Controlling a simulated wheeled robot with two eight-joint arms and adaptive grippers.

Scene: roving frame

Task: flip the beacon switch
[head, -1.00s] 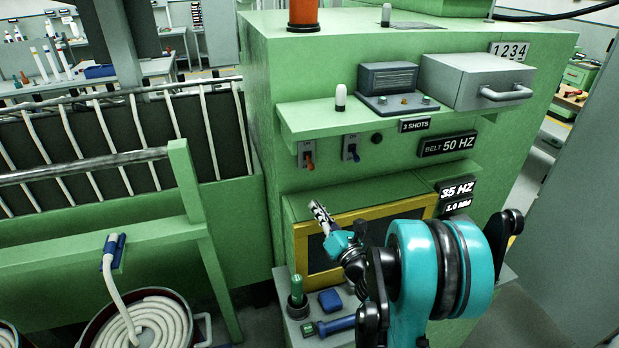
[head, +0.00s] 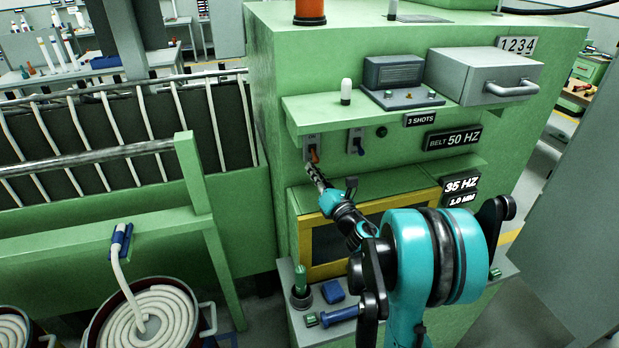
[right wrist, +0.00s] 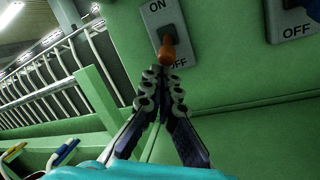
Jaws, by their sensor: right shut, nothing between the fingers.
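An orange-tipped toggle switch (head: 313,156) sits on a grey plate on the green machine's front, under the shelf. In the right wrist view this lever (right wrist: 167,54) points down toward OFF, with ON above. A second, blue-tipped switch (head: 359,148) is to its right. No visible label names either as the beacon's. An orange cylinder (head: 309,9), perhaps the beacon, stands on the machine's top, cut by the frame. My right gripper (head: 313,170) is shut and empty, its fingertips (right wrist: 164,74) just below the orange lever tip. I cannot tell whether they touch. My left gripper is out of view.
The green shelf (head: 296,117) overhangs the switches. A yellow-framed window (head: 308,250) is below my gripper. A lower ledge holds a green-handled tool (head: 300,282), a blue block (head: 332,291) and a blue-handled tool (head: 342,313). A rail fence (head: 120,140) stands left.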

